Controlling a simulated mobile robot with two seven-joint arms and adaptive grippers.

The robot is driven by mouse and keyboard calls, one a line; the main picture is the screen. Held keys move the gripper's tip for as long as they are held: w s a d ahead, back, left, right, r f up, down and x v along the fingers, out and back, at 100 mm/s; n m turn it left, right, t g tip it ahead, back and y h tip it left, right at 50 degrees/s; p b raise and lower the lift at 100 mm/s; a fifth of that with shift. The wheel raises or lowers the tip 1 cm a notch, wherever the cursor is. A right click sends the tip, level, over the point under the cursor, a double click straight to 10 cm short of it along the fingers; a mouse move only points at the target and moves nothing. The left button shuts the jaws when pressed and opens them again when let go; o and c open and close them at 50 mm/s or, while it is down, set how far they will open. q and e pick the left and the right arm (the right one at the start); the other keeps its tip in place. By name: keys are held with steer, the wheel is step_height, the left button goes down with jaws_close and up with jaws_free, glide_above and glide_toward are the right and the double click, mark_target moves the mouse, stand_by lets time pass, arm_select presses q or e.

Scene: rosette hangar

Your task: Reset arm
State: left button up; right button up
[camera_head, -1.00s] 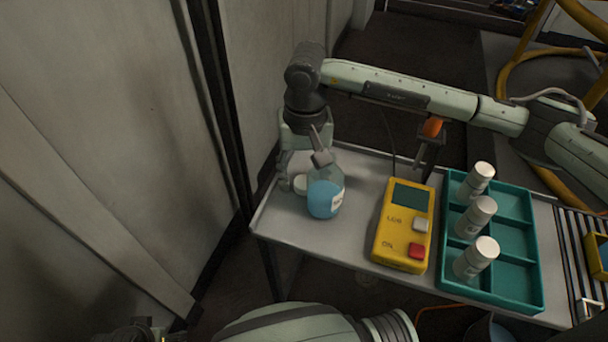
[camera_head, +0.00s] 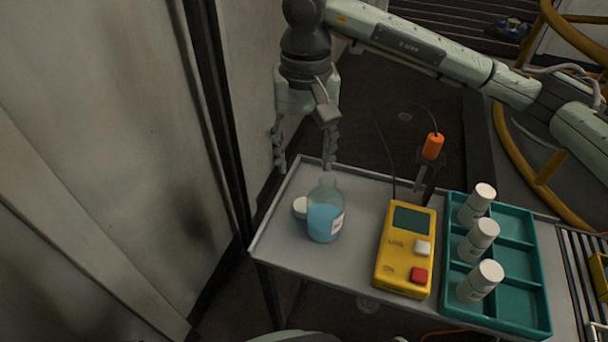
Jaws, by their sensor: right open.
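My right gripper (camera_head: 304,168) hangs from the arm that comes in from the right. Its two fingers point down and are spread, with nothing between them. It is above and behind the far left part of the grey table (camera_head: 284,256). Below it stands a clear bottle with blue liquid (camera_head: 324,218), upright and apart from the fingers. A small white cap (camera_head: 300,207) lies just left of the bottle. My left gripper does not show.
A yellow meter (camera_head: 405,248) with a white and a red button lies mid-table. An orange-topped probe (camera_head: 432,148) stands behind it in a holder. A teal tray (camera_head: 519,262) holds three white jars (camera_head: 479,240). A pale wall panel (camera_head: 100,150) stands close on the left.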

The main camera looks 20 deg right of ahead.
steer(key=shift+r, duration=0.45)
steer(key=shift+f, duration=0.1)
